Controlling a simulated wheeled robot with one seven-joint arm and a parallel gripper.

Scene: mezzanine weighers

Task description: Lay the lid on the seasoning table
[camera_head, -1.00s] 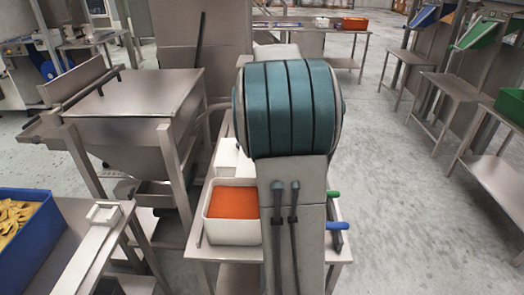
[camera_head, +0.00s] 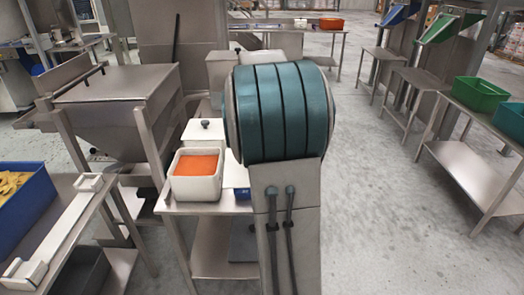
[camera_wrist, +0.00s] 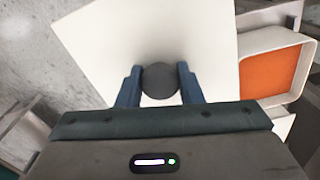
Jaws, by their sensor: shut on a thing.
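My gripper (camera_wrist: 160,85) is shut on the dark round knob (camera_wrist: 160,78) of a flat white square lid (camera_wrist: 110,40) in the wrist view. The lid hangs below the fingers, beside a white bin of orange seasoning (camera_wrist: 275,70).
A steel hopper (camera_head: 120,90) stands left of the table. A blue crate of yellow pieces (camera_head: 25,195) is on a bench at left. A blue thing (camera_head: 243,193) shows beside my arm. Green bins (camera_head: 480,94) stand on benches at right. Floor between is clear (camera_head: 390,200).

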